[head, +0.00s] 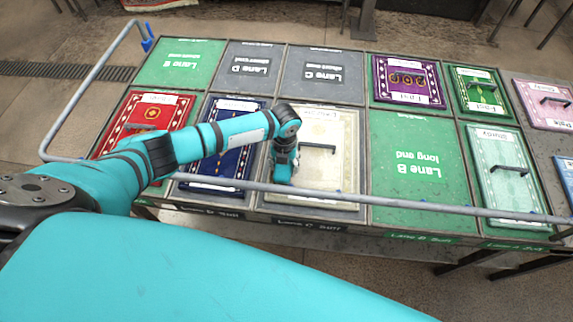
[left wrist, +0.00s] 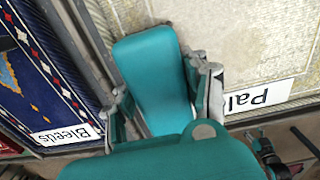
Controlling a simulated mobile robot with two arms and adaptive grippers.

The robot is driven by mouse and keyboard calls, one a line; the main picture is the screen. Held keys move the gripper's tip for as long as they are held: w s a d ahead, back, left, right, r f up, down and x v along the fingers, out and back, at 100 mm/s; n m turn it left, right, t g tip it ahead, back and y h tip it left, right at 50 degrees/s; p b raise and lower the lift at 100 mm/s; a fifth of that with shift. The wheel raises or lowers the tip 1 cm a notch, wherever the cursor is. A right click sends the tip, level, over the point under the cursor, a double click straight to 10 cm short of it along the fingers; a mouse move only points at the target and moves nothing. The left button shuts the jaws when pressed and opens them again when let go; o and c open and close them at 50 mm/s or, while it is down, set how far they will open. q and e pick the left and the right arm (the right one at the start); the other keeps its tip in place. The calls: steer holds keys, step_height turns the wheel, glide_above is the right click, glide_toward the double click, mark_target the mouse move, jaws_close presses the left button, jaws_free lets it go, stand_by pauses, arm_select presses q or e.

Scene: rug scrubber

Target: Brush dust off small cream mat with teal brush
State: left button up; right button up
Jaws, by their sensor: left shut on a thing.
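The cream mat (head: 340,178) lies in a tray cell at the middle of the table, with a dark bar handle (head: 318,147) on it. Its patterned surface (left wrist: 245,35) also shows in the left wrist view, with a white label partly reading "Pal". My left gripper (head: 283,172) points down over the mat's left edge. In the left wrist view my left gripper (left wrist: 162,98) is shut on the teal brush (left wrist: 150,65). The brush's underside is hidden, so I cannot tell whether it touches the mat. I see no clear dust. My right gripper is not in view.
A blue mat (head: 215,165) and a red mat (head: 140,125) lie to the left. The green Lane B cell (head: 412,165) to the right is empty. Purple, green, pale green and pink mats lie further right. A grey rail (head: 420,206) runs along the near edge.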

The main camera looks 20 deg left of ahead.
mark_target(304, 174)
arm_select(q)
steer(key=shift+w+d+f+b, duration=0.1)
steer(key=shift+d+f+b, duration=0.05)
steer(key=shift+d, duration=0.5)
steer(key=shift+w+d+f+b, duration=0.1)
steer(key=shift+d+b, duration=0.05)
steer(key=shift+d, duration=0.45)
steer(key=shift+w+d+b, duration=0.2)
steer(key=shift+w+d, duration=0.05)
steer(key=shift+d, duration=0.7)
steer(key=shift+w+d+b, duration=0.2)
steer(key=shift+d, duration=0.75)
steer(key=shift+r, duration=0.1)
step_height(304, 174, up, 6)
steer(key=p, duration=0.5)
steer(key=shift+w+a+r+p, duration=0.15)
steer(key=shift+r+p, duration=0.05)
steer(key=shift+p, duration=0.15)
steer(key=shift+f, duration=0.1)
steer(key=shift+w+f+b, duration=0.1)
steer(key=shift+f+b, duration=0.45)
steer(key=shift+b, duration=0.1)
steer(key=f+b, duration=0.1)
steer(key=d+f+b, duration=0.2)
steer(key=shift+w+f+b, duration=0.35)
steer(key=shift+w+b, duration=0.05)
